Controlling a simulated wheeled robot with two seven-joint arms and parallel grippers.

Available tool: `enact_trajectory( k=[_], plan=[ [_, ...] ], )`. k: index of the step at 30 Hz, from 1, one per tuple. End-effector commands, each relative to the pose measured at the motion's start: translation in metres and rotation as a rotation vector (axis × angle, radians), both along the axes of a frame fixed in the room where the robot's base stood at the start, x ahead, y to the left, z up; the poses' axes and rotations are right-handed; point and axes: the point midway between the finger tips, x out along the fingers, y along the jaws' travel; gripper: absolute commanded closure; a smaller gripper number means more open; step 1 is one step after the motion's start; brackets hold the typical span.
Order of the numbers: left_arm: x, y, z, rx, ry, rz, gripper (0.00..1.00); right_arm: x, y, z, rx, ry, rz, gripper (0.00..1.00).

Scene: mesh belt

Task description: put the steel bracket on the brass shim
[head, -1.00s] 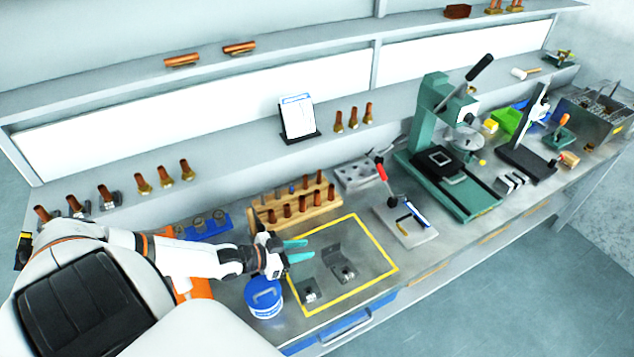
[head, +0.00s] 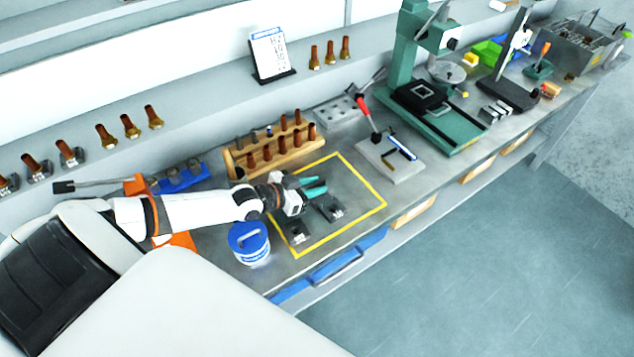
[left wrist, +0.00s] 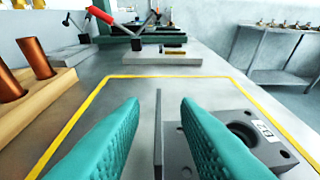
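Two dark grey steel brackets, one nearer (head: 299,236) and one farther right (head: 332,210), lie inside the yellow outline in the head view. My left gripper (head: 320,186) has teal fingers and is at the farther bracket. In the left wrist view the fingers (left wrist: 160,125) are open, with the thin upright plate of a steel bracket (left wrist: 158,135) between them and a gap on both sides. Its holed, labelled base is partly hidden by the right finger. A brass-coloured strip (head: 389,161), possibly the brass shim, lies on a pale fixture plate (head: 404,174). My right gripper is not in view.
A wooden rack with copper-coloured pins (head: 262,155) stands behind the outline. A blue-and-white tub (head: 249,245) stands at the front left. A red-handled clamp (head: 364,110) rises by the fixture plate. A green press (head: 435,110) stands farther right. The right part of the outlined area is clear.

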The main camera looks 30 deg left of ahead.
Motion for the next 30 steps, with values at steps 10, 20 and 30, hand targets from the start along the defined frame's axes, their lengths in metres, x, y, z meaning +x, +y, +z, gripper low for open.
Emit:
enact_trajectory(
  k=[10,20,30],
  plan=[
    [0.024,-0.010,-0.010,0.001,0.000,0.001,0.71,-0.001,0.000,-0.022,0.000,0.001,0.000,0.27],
    [0.023,-0.010,-0.010,0.000,0.000,0.001,1.00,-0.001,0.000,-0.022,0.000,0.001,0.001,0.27],
    [0.024,-0.009,-0.009,0.000,-0.001,0.001,1.00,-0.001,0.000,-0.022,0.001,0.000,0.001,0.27]
  ],
)
